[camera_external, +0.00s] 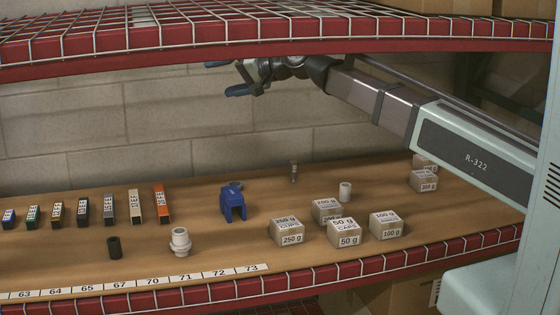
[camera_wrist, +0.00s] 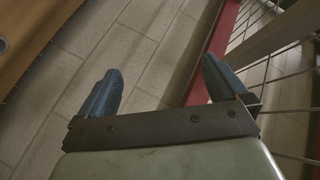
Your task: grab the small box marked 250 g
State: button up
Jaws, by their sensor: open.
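The small cardboard box marked 250 g (camera_external: 287,232) sits on the wooden shelf, right of centre, at the left of a group of similar boxes. Its top and front labels face the external camera. My gripper (camera_external: 224,78) is high above the shelf, up and to the left of the box, under the upper rack. Its two blue fingers are apart and empty. In the wrist view my gripper (camera_wrist: 156,86) also shows open, with nothing between the fingers. The box is not in the wrist view.
Close beside it stand boxes marked 50 g (camera_external: 347,233) and 100 g (camera_external: 386,225), with another box (camera_external: 326,211) behind. A blue clamp-like part (camera_external: 233,204) and white fitting (camera_external: 180,242) stand to the left. The red wire rack (camera_external: 250,35) hangs above.

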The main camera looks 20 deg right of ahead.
jog(key=d+r+m, duration=0.1)
jog(key=d+r, duration=0.1)
jog(key=n+g+h, duration=0.3)
jog(key=g+h, duration=0.6)
jog(key=h, duration=0.3)
send_over(287, 223)
notch_tip(287, 223, down, 22)
jog(key=f, duration=0.8)
jog(key=shift+w+d+f, duration=0.1)
jog(key=shift+w+d, duration=0.15)
jog(key=shift+d, duration=0.05)
jog(key=shift+s+a+f, duration=0.1)
jog(key=shift+a+f, duration=0.05)
jog(key=shift+f, duration=1.2)
jog(key=shift+s+a+f, duration=0.1)
jog(key=shift+f, duration=1.25)
jog(key=c, duration=1.2)
jog(key=shift+r, duration=0.15)
